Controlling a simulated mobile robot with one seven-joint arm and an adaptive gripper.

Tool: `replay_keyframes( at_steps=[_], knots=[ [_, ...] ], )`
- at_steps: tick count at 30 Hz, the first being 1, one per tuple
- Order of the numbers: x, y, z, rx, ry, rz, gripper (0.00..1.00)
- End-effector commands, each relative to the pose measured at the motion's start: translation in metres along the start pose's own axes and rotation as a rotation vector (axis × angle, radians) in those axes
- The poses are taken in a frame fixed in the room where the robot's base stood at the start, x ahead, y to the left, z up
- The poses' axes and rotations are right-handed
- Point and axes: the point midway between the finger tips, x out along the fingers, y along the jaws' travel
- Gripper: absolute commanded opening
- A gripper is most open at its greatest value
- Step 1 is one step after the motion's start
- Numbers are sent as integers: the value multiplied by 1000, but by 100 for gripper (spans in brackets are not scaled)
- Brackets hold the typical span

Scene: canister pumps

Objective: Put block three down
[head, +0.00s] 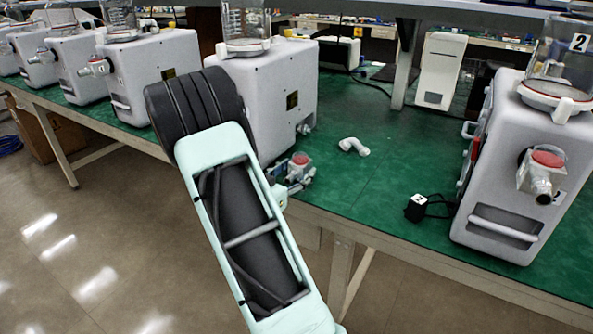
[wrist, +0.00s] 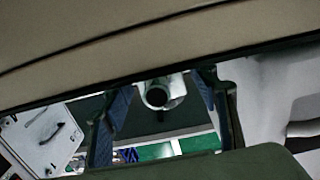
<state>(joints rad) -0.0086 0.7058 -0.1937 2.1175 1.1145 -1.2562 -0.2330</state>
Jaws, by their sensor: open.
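A block with a red cap and grey body (head: 299,160) shows near the table's front edge, beside the middle pump. Its number is not readable. My gripper (wrist: 162,105) is open in the wrist view. Its two fingers stand to the left and right of a pale block with a round metal tube end (wrist: 157,94), with gaps visible on both sides. This appears to be the same block. In the head view my arm hides most of the gripper, and I cannot tell whether the block's underside touches the table.
The middle pump (head: 290,97) stands close behind my arm. A white elbow pipe (head: 353,146) and a small white-and-black block with a cable (head: 416,207) lie on the green table (head: 345,190). A pump marked 2 (head: 480,170) stands at right. Table between is largely clear.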

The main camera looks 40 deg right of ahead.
Motion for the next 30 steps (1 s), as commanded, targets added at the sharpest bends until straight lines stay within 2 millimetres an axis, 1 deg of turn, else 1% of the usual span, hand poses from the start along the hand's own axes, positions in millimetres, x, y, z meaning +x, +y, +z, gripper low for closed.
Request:
replay_keyframes(
  at_steps=[1,9,12,15,18,21,30],
  knots=[
    [-11,-2,0,-3,-3,-7,54],
    [-70,-2,0,-4,-3,-8,54],
    [-89,-2,0,-3,-2,-7,54],
    [-103,-2,0,-2,-2,-7,54],
    [-111,-1,0,-2,-2,-4,54],
    [-115,-1,1,-2,-2,-4,54],
    [-116,0,1,-1,-2,-3,54]
  ],
)
